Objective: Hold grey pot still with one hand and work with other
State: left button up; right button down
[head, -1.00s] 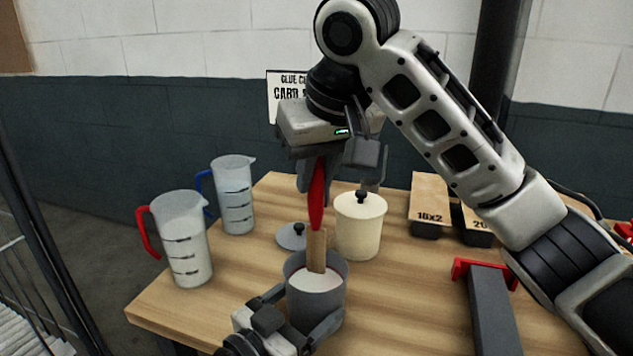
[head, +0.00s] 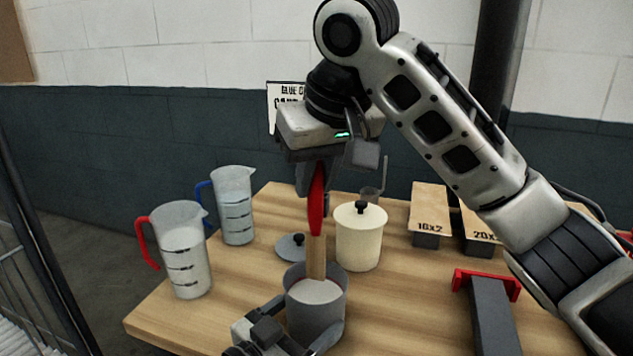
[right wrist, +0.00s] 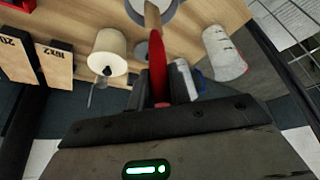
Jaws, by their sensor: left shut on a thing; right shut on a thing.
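The grey pot (head: 316,312) stands upright near the front edge of the wooden table, with pale white content inside. My left gripper (head: 305,340) is shut on the pot's lower wall from the front. My right gripper (head: 316,180) is above the pot, shut on the red handle of a stirring stick (head: 316,205). The stick's wooden lower part reaches down into the pot's content, and its tip is hidden there. In the right wrist view the red handle (right wrist: 158,80) sits between the fingers, and the pot (right wrist: 150,8) is cut off at the top.
A cream lidded canister (head: 358,245) stands just behind the pot, with a grey lid (head: 290,248) beside it. Jugs with red (head: 182,262) and blue (head: 235,215) handles stand at left. Boxes (head: 428,210) and a red-ended grey bar (head: 493,315) are at right.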

jog(key=shift+r, duration=2.5)
pick_arm(q)
jog(key=o, duration=1.3)
jog(key=shift+o, duration=0.2)
jog(key=v, duration=1.2)
